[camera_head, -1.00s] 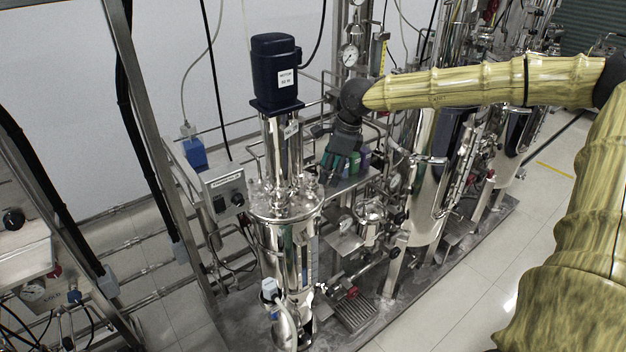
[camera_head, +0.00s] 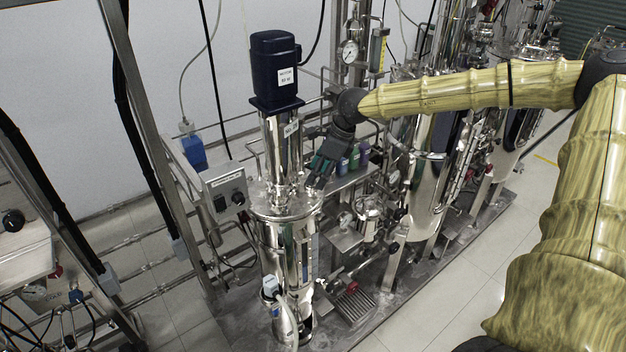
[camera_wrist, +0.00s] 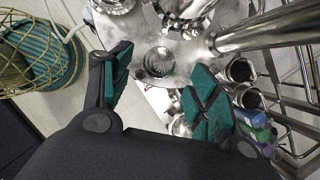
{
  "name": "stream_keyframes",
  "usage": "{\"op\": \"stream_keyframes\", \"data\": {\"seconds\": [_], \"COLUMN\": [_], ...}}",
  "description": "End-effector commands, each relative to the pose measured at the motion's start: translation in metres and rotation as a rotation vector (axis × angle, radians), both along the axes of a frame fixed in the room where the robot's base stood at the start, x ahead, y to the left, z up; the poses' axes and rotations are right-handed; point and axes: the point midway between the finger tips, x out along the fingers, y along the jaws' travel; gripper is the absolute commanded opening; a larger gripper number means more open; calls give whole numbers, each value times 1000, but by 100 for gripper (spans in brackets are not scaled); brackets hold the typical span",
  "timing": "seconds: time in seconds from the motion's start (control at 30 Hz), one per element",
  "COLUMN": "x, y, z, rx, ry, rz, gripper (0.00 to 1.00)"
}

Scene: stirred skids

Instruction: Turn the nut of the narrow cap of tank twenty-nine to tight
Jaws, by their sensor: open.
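The nearest steel tank (camera_head: 286,245) stands upright under a dark blue motor (camera_head: 275,70); a small label on its column is too small to read surely. Its lid (camera_head: 262,210) carries several small fittings. In the wrist view a round ribbed metal cap (camera_wrist: 159,62) shows on the lid, beyond and between my fingertips. I cannot tell which part of it is the nut or how tight it is. My gripper (camera_head: 318,180) is open and empty, tilted down just above the right side of the lid. In the wrist view my gripper (camera_wrist: 160,82) has its green-padded fingers apart, not touching the cap.
A steel column (camera_wrist: 265,28) rises close by the right finger. Several bottles (camera_head: 354,157) stand on a shelf right of the tank. A control box (camera_head: 226,190) is at its left. More tanks (camera_head: 430,180) stand behind right. Floor (camera_head: 470,290) at the right is clear.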

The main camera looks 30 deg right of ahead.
Motion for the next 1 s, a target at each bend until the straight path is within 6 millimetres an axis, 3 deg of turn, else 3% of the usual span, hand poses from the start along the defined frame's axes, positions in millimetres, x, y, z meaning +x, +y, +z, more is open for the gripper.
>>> {"op": "stream_keyframes", "data": {"seconds": [0.3,0.77,0.83,1.0], "x": [8,10,10,10], "y": [9,12,12,12], "z": [-27,-34,-34,-34], "rx": [-2,0,0,0], "ry": [3,0,0,0], "rz": [3,2,2,2], "gripper": [60,60,53,22]}}
